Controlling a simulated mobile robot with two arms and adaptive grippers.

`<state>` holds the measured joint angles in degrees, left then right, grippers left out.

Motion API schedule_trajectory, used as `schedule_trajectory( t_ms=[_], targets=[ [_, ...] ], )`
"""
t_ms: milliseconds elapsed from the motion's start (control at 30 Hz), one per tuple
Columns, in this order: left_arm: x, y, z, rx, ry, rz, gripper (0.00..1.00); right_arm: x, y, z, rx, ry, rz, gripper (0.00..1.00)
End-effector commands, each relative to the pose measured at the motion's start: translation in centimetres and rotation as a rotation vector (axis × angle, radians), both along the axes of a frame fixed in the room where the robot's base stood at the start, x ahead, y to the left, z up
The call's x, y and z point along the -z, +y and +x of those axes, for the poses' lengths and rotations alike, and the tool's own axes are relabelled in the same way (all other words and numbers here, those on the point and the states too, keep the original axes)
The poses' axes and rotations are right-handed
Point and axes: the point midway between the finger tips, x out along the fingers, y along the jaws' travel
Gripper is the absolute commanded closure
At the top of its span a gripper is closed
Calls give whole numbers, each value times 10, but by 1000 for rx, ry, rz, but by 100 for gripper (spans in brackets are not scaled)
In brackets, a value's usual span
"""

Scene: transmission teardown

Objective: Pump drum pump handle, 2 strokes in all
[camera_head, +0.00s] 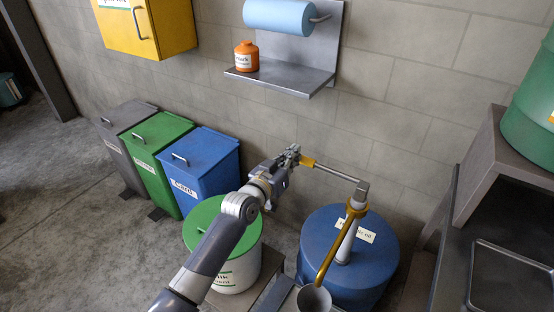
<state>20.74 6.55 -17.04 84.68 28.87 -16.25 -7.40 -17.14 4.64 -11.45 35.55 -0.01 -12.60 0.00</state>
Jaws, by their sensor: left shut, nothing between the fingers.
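The drum pump (352,218) stands upright on the blue drum (370,275), which has a white label on its lid. The pump's handle (340,175) is a grey lever reaching left from the pump head, with a yellow grip (307,162) at its left end. A brass spout (330,250) curves down from the head to a grey funnel or cup (313,299). My left gripper (294,156) is shut at the left end of the yellow grip, with nothing held between its fingers. I cannot tell whether it touches the grip. My right gripper is not in view.
A white bin with a green lid (238,232) stands beneath my left arm. Grey, green and blue bins (205,160) line the wall. A shelf (283,76) with an orange bottle (246,56) and blue roll (279,16) hangs above. A dark bench (450,240) stands right.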

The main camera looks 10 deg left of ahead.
Motion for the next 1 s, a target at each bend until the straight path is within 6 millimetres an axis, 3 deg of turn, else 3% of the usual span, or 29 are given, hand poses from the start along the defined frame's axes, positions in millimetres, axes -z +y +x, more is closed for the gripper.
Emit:
schedule_trajectory(
  t_ms=[67,133,633,1000],
  targets=[
    [-19,1,2,-1,1,0,100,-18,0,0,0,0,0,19],
    [-12,5,-7,-2,2,0,100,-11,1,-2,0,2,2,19],
    [-20,32,-77,-2,-8,-2,100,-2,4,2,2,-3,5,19],
    [-24,38,-90,-3,-9,-3,100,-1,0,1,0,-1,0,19]
  ],
)
